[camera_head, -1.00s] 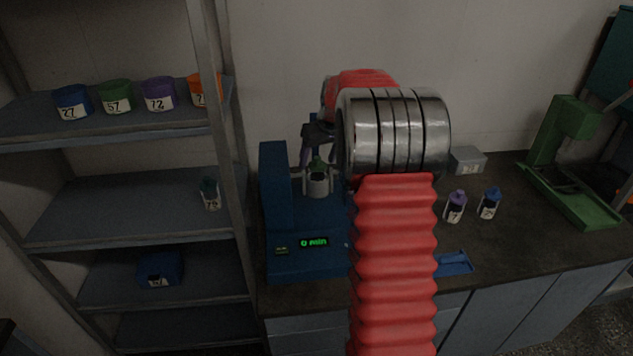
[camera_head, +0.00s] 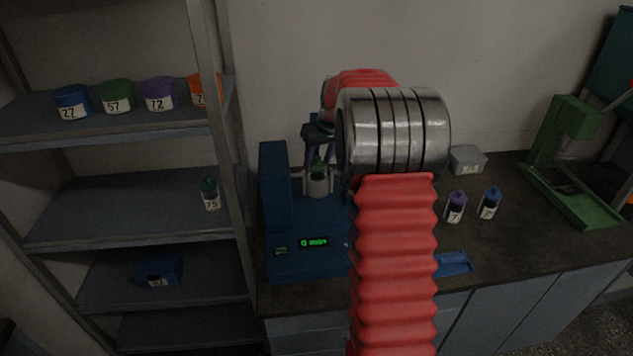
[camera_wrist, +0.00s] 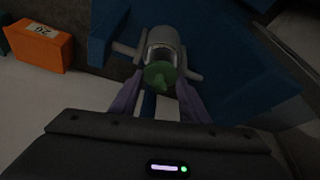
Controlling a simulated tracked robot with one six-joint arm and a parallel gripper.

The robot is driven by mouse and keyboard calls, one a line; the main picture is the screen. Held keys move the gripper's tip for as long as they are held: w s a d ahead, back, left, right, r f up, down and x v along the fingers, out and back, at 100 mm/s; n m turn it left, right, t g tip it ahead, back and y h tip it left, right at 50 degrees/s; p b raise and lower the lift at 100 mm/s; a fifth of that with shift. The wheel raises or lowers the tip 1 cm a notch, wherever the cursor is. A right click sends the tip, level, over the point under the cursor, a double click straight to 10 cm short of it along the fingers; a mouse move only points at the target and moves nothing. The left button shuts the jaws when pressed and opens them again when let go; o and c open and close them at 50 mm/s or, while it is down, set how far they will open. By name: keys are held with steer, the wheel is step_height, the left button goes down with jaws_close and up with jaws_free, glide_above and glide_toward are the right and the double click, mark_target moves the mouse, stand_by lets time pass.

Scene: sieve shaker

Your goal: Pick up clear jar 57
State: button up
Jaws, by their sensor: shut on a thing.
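A clear jar with a green lid (camera_head: 317,183) stands upright in the clamp of the blue sieve shaker (camera_head: 275,205). In the wrist view the jar's green lid (camera_wrist: 160,76) points towards me, with the clear body behind it between the shaker's grey clamp arms. No number on this jar can be read. My gripper (camera_head: 318,164) comes down from above, and its purple fingers are shut on the green-lidded jar near its top. In the wrist view the fingers (camera_wrist: 160,84) lie on either side of the lid. My arm hides the shaker's right part.
A shelf rack (camera_head: 130,232) on the left holds coloured tubs and a jar (camera_head: 209,194). Purple (camera_head: 456,206) and blue-lidded (camera_head: 489,203) jars, a grey box (camera_head: 467,160) and a blue tray (camera_head: 454,263) are on the counter. A green stand (camera_head: 571,160) is at right.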

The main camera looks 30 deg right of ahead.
steer(key=shift+c, duration=1.4)
steer(key=shift+w+d+r, duration=0.1)
steer(key=shift+w+r, duration=0.05)
steer(key=shift+r, duration=1.55)
steer(key=shift+w+d+r, duration=0.1)
steer(key=shift+w+r, duration=0.05)
steer(key=shift+r, duration=1.5)
steer(key=shift+s+r, duration=0.15)
steer(key=shift+r, duration=0.05)
steer(key=s+a, duration=0.1)
steer(key=s, duration=1.2)
steer(key=shift+s+a, duration=0.25)
steer(key=shift+s, duration=0.1)
steer(key=shift+s+f, duration=0.1)
steer(key=shift+s, duration=0.05)
